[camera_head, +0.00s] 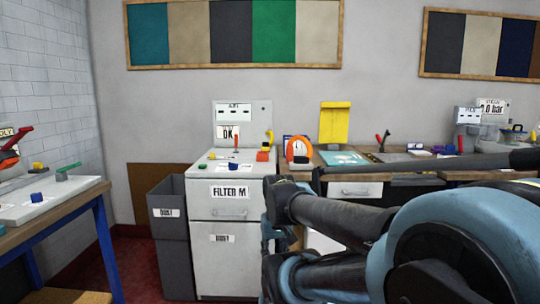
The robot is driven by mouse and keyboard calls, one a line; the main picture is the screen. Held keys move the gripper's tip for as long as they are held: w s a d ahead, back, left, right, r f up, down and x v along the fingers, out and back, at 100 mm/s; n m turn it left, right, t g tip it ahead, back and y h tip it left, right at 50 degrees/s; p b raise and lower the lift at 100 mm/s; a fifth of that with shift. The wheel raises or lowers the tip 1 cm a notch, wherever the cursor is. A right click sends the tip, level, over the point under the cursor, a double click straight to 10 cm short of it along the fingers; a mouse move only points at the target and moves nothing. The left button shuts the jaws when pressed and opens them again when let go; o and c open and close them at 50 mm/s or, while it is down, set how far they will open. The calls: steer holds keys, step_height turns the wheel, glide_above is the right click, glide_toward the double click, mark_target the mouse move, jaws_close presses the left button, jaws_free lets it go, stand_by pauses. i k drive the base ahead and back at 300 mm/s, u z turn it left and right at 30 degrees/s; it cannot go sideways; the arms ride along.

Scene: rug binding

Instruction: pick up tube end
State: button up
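I cannot make out for sure which thing is the tube end. An orange block (263,156) with a curved yellow piece (269,138) by it is on top of the white cabinet (228,213), which is marked FILTER M. A thin red upright piece (236,142) also stands on that top. My blue and black arm fills the lower right and covers part of the bench there. My gripper does not show clearly, so whether it holds anything cannot be seen.
A grey dust bin (171,235) stands left of the cabinet. A blue-legged table (95,200) with small tools is at the left. The back bench carries an orange round device (298,149), a yellow panel (334,122) and a teal mat (343,158). Red floor shows between table and bin.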

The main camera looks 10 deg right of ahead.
mark_target(289, 147)
steer(key=z, duration=0.35)
steer(key=i, duration=1.15)
steer(key=z, duration=0.65)
